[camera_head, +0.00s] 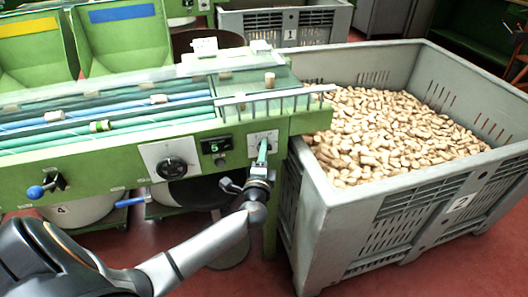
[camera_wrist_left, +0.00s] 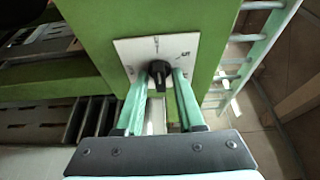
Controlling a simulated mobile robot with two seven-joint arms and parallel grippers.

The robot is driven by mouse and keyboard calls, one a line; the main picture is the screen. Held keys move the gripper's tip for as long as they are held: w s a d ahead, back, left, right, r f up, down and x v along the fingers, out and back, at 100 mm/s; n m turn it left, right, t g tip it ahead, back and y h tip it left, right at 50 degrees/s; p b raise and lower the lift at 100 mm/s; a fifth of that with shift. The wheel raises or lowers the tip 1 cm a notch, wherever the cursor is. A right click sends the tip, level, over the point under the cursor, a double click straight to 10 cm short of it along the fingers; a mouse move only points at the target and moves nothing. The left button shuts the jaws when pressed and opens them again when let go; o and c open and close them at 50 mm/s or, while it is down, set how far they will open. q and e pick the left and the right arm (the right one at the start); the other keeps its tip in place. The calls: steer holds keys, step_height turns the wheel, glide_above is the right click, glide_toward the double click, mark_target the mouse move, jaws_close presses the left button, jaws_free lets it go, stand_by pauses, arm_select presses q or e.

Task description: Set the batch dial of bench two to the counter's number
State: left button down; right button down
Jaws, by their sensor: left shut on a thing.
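The green bench (camera_head: 120,160) carries a small black counter display (camera_head: 216,144) that appears to read 5. To its right is a white dial plate (camera_head: 256,139), largely covered by my left gripper (camera_head: 262,160). In the left wrist view the black dial knob (camera_wrist_left: 160,72) sits on the white plate (camera_wrist_left: 130,50), with a 5 printed at its upper right. My left gripper (camera_wrist_left: 158,95) has its two green fingers on either side of the knob and is shut on it. I cannot tell where the knob points. My right gripper is not in view.
A second, larger black knob (camera_head: 172,167) is on the bench front, left of the display. A blue-ended lever (camera_head: 38,190) is further left. A grey crate of corks (camera_head: 340,205), marked 2, stands close at the right. Red floor shows below.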

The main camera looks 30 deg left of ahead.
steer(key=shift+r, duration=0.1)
arm_select(q)
steer(key=shift+d+r+m+g+y+p, duration=0.15)
steer(key=shift+m+g+p, duration=1.05)
steer(key=shift+m+p, duration=2)
steer(key=shift+d+r+m+g+y+p, duration=0.15)
steer(key=shift+m+g+p, duration=1.2)
steer(key=shift+p, duration=3.45)
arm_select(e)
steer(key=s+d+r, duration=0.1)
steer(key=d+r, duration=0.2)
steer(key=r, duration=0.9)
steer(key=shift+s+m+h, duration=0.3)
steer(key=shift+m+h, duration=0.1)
arm_select(q)
steer(key=shift+a+f, duration=0.1)
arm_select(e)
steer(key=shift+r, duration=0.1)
arm_select(q)
steer(key=c, duration=0.8)
jaws_free()
steer(key=shift+c, duration=0.2)
